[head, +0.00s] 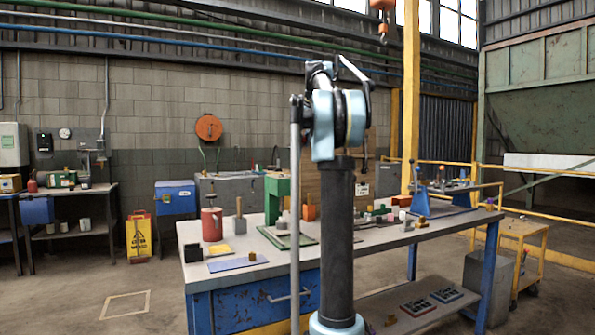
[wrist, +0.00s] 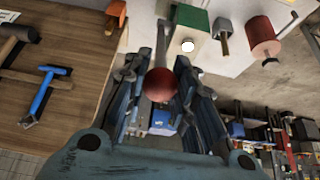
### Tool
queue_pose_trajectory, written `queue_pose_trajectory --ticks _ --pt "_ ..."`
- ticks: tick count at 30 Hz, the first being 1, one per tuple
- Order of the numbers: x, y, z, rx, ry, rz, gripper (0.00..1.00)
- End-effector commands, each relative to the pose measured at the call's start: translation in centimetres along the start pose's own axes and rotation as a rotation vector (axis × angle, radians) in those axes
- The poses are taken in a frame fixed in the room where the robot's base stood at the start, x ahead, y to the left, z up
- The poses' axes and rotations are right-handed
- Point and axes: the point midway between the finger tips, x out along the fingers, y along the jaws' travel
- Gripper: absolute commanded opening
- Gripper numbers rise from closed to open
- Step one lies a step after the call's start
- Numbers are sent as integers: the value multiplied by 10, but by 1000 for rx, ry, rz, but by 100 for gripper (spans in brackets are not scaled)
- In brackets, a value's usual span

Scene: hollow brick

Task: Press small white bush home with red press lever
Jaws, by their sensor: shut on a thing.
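The green press (head: 278,190) stands on the workbench, left of my arm; its frame (wrist: 185,18) also shows at the top of the wrist view. Its grey lever (wrist: 161,45) ends in a red ball knob (wrist: 159,85). My gripper (wrist: 161,92) is shut on this knob, with a finger on each side. In the head view my arm covers the gripper and lever. I cannot make out the small white bush for certain in either view.
A red can (head: 211,224) and a grey block with a wooden handle (head: 239,223) stand left of the press. An orange block (head: 309,212) is to its right.

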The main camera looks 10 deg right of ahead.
Motion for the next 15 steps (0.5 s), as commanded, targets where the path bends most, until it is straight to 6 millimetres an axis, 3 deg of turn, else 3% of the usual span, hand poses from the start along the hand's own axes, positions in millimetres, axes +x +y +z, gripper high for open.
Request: queue_pose_trajectory --ticks 15 --pt "1 1 14 0 -1 1 0"
